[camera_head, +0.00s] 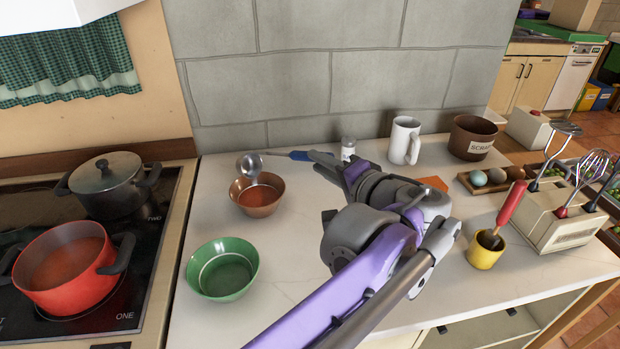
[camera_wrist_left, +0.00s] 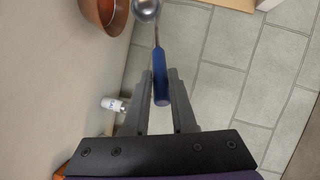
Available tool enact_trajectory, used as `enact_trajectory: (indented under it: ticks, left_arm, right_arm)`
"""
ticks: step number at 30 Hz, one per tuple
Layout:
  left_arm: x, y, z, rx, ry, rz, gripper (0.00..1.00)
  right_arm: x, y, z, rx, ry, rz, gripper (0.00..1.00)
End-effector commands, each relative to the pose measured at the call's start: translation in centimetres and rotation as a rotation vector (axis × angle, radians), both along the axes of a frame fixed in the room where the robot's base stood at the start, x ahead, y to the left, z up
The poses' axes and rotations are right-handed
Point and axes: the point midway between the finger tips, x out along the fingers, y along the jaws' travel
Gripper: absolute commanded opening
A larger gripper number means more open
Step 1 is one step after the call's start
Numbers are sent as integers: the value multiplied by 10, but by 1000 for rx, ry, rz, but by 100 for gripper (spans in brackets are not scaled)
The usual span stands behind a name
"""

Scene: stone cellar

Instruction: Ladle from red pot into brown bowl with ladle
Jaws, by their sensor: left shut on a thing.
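The red pot (camera_head: 68,270) holds orange-red soup and stands on the front burner of the stove at the left. The brown bowl (camera_head: 257,199) stands on the white counter near the wall, with reddish liquid in it. My left gripper (camera_head: 318,157) is shut on the blue handle of the ladle (camera_head: 250,164). The ladle's metal head is over the far side of the brown bowl. In the left wrist view the blue handle (camera_wrist_left: 161,88) lies between the fingers (camera_wrist_left: 160,95), and the brown bowl (camera_wrist_left: 106,14) shows at the top left. My right gripper is not in view.
A green bowl (camera_head: 222,268) stands in front of the brown bowl. A dark lidded pot (camera_head: 113,185) sits on the back burner. A white mug (camera_head: 404,141), a small shaker (camera_head: 348,148), a scrap pot (camera_head: 472,138), an egg tray (camera_head: 490,180) and a yellow cup (camera_head: 485,250) stand to the right.

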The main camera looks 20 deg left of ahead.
Motion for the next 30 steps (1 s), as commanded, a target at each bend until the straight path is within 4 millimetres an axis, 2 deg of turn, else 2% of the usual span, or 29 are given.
enact_trajectory:
  ticks: [4,11,30]
  left_arm:
    - [1,0,6,-23,7,-11,0]
    - [4,13,27,-116,38,-8,0]
    - [25,71,77,-484,169,-5,0]
  right_arm:
    - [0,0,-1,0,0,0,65]
    - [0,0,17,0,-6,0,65]
    - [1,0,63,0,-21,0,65]
